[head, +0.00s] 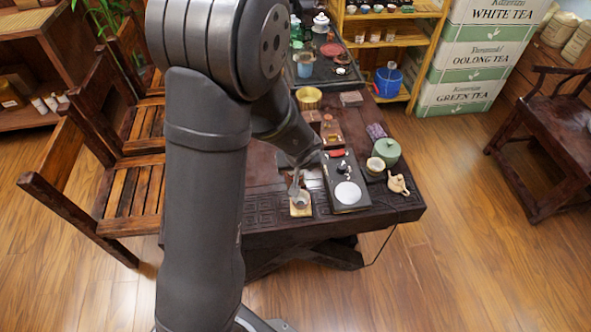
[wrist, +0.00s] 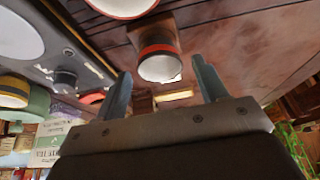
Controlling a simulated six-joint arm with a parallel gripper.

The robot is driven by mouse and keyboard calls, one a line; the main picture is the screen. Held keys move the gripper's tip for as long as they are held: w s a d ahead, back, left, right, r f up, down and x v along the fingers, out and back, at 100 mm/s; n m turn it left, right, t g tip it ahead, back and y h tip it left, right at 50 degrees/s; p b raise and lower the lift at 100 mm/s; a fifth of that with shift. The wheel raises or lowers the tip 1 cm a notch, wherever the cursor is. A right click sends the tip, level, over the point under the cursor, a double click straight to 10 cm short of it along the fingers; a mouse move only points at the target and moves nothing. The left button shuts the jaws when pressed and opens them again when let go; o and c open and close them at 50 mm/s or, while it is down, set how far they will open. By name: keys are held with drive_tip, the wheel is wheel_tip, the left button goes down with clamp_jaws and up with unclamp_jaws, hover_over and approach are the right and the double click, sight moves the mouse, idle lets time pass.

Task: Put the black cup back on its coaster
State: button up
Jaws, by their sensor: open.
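My gripper (head: 294,186) is low over the near part of the dark table, and its two fingers are open in the wrist view (wrist: 161,68). Between and beyond the fingertips is a cup with a red-orange band and pale inside (wrist: 159,66), by a brown square coaster (wrist: 154,27). The fingers do not appear to touch it. A pale cup (head: 302,200) is on a tan coaster (head: 300,211) just below the gripper in the head view.
The dark tray (head: 331,180) with a white disc (head: 347,193) lies right of my gripper. A green jar (head: 386,151), an open cup (head: 375,165) and a small tan teapot (head: 398,184) stand further right.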

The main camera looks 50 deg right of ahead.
drive_tip(key=v, duration=0.9)
drive_tip(key=shift+a+r, duration=0.1)
drive_tip(key=x, duration=1.2)
idle(0.5)
